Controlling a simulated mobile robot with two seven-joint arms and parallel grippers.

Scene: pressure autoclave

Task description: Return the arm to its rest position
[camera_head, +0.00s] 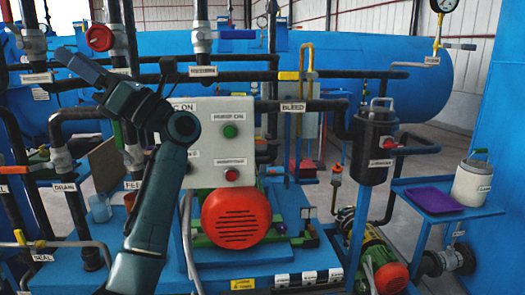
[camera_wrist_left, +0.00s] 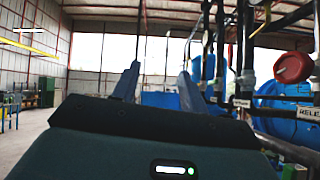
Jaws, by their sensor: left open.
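My left arm rises from the bottom of the head view, in front of the pump skid. Its left gripper (camera_head: 82,68) points up and to the left, near the pipes at the upper left. In the left wrist view the two fingers of the left gripper (camera_wrist_left: 158,84) stand apart with nothing between them. The gripper is open and empty. Past the fingers the wrist view shows the hall wall and windows, with pipes on the right. My right gripper shows in neither view.
A control box (camera_head: 226,145) with a green and a red button stands behind my forearm, above a red motor cover (camera_head: 236,218). A red valve knob (camera_head: 100,37) and black pipes are close to the gripper. A white canister (camera_head: 472,182) and purple tray (camera_head: 432,199) are on the right shelf.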

